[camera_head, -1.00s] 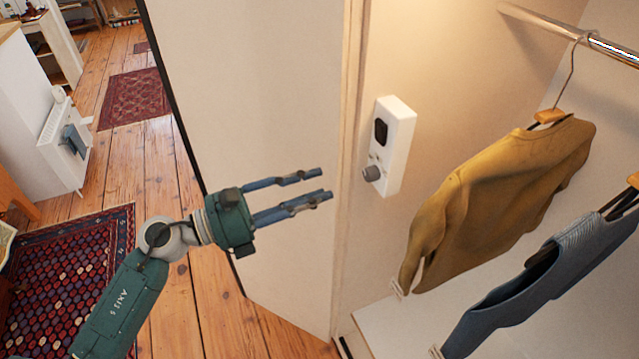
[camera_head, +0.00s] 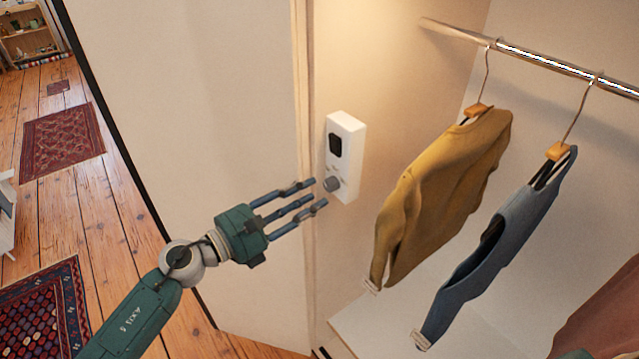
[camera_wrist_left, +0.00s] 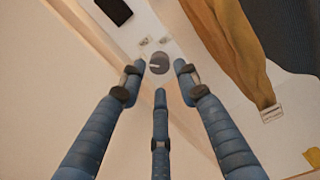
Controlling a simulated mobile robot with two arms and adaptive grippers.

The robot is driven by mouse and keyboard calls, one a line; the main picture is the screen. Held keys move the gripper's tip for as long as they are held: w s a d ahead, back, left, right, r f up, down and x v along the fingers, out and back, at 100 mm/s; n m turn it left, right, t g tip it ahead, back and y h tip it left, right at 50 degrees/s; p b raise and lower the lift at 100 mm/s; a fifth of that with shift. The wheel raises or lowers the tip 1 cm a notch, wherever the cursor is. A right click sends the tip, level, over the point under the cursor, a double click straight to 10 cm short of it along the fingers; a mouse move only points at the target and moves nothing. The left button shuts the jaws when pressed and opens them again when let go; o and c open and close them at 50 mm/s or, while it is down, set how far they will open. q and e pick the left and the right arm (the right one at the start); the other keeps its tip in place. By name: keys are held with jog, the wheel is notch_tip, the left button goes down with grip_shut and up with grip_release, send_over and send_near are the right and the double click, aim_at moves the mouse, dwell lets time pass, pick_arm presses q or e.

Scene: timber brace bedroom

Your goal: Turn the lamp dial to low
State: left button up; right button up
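The lamp dial (camera_head: 332,184) is a grey round knob low on a white control box (camera_head: 351,152) with a dark panel above the knob. The box is fixed on the wardrobe's inner wall. In the left wrist view the dial (camera_wrist_left: 159,63) has a pale pointer line and sits beyond the fingertips, between small marks too blurred to read. My left gripper (camera_head: 312,193) has three blue fingers, spread open and empty, pointing at the dial. Its tips look close to the knob; the wrist view shows no contact. My right gripper does not show.
A mustard sweater (camera_head: 446,192) and a blue-grey garment (camera_head: 500,245) hang from a metal rail (camera_head: 540,62) right of the box. A pale panel (camera_head: 190,120) stands left of it. Patterned rugs (camera_head: 62,140) lie on the wooden floor.

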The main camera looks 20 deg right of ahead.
aim_at(327, 188)
pick_arm(q)
jog(key=shift+p+x, duration=0.4)
jog(key=shift+x, duration=1.6)
grip_shut()
